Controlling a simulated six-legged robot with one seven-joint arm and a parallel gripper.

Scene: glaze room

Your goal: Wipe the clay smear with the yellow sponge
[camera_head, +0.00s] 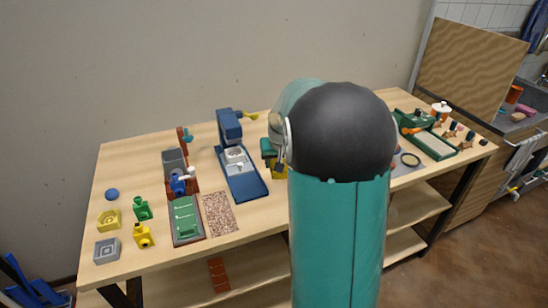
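My teal and black arm (340,190) stands large in the middle and blocks the table behind it. My gripper is hidden behind it, so its fingers do not show. A yellow piece (279,172) shows just left of my arm, below a dark green block, partly covered; I cannot tell whether it is the sponge. Another yellow piece (108,219), notched on top, sits at the table's left end. I cannot pick out the clay smear for certain. A speckled reddish-brown patch (220,213) lies flat near the front edge, left of my arm.
The wooden table (135,165) holds a blue machine (240,170), a green-topped tray (186,219), a grey bin (175,162) and small coloured parts at left. A green tool (428,138) and small figures stand at right. A wooden panel (465,65) and sink area are beyond.

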